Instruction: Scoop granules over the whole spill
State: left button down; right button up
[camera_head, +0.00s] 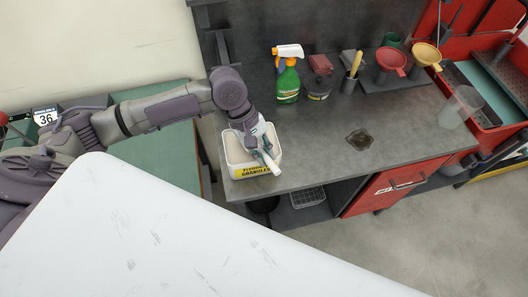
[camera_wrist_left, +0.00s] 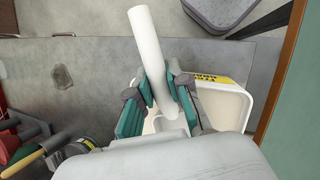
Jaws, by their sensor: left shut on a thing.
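A dark spill (camera_head: 360,139) lies on the grey workbench top; it also shows in the left wrist view (camera_wrist_left: 62,77). A white granule tub (camera_head: 236,172) with a yellow label stands at the bench's left front corner; its rim shows in the wrist view (camera_wrist_left: 240,92). My left gripper (camera_head: 262,148) is over the tub, with its teal fingers (camera_wrist_left: 156,92) shut on the white handle of a scoop (camera_wrist_left: 148,38). The handle sticks out past the fingers. The scoop's lower part is in or over the tub, largely hidden, so I cannot tell if it holds granules. My right gripper is out of view.
A green spray bottle (camera_head: 287,82) stands behind the tub. Cups and a red funnel (camera_head: 391,62) and yellow funnel (camera_head: 427,55) stand along the back. A clear container (camera_head: 461,107) is at the right. The bench around the spill is clear.

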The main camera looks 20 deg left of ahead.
pick_arm(q)
jog(key=shift+f, duration=0.45)
dwell(0.6)
jog(key=shift+p, duration=0.35)
dwell(0.9)
jog(key=shift+s+f+p, duration=0.15)
jog(key=shift+p, duration=0.2)
dwell(1.4)
